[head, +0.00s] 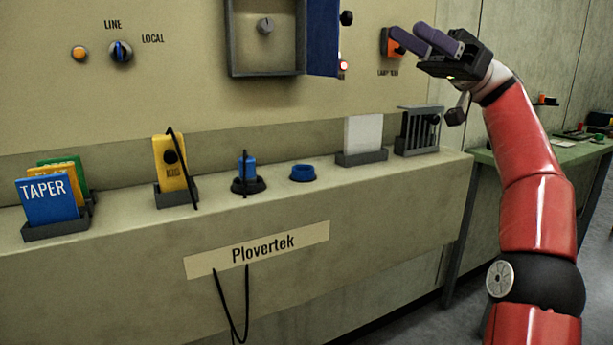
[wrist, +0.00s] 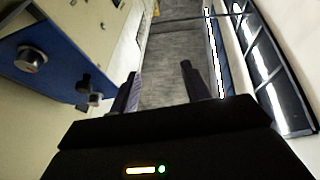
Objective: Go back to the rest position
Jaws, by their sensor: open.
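My gripper (head: 418,42) is raised at the upper right in the head view, in front of the beige panel (head: 190,50). Its purple fingers point left, with one fingertip in front of or close to the orange lamp switch (head: 385,46); I cannot tell whether they touch. In the wrist view my gripper (wrist: 160,82) has its two fingers apart, with only the grey floor (wrist: 175,60) seen between them. Nothing is held.
An open blue door (head: 323,38) with a knob (head: 347,18) stands left of my gripper; the door also shows in the wrist view (wrist: 50,72). The ledge below holds cards, a yellow meter (head: 168,165) and a blue ring (head: 303,172). A green table (head: 560,153) stands at right.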

